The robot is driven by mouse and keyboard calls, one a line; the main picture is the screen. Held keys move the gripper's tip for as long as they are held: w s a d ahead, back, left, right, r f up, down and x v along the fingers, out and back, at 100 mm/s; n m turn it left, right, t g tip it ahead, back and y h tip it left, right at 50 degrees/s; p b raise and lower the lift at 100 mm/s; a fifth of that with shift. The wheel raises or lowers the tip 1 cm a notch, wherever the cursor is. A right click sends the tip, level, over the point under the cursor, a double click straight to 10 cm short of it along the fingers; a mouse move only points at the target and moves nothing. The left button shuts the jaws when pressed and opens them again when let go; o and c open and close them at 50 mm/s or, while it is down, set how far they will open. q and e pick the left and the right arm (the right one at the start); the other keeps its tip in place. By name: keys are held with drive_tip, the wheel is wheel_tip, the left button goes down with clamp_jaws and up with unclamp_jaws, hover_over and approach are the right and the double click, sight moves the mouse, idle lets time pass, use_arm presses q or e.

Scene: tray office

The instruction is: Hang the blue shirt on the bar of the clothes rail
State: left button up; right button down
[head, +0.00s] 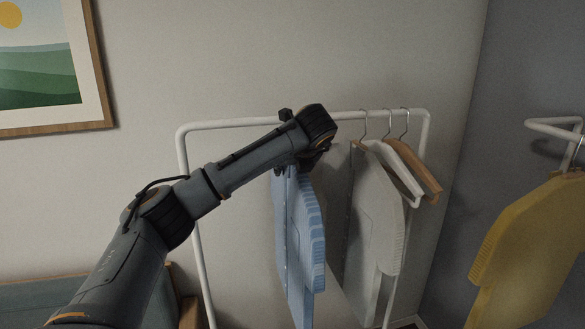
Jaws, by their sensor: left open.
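The blue shirt (303,240) hangs upright below the bar of the white clothes rail (225,124), in the middle of the head view. My left arm reaches in from the lower left, and its wrist covers the top of the shirt. My left gripper (312,157) is open at the shirt's top, just under the bar. The shirt's hanger and its hook are hidden behind the wrist, so I cannot tell whether the hook sits on the bar. My right gripper is not in view.
A grey-white shirt (372,225) hangs on the rail to the right, beside an empty white hanger (399,168) and a wooden hanger (418,172). The bar's left part is free.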

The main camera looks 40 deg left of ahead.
use_arm(q)
drive_tip(key=v, duration=1.2)
drive_tip(key=shift+d, duration=0.1)
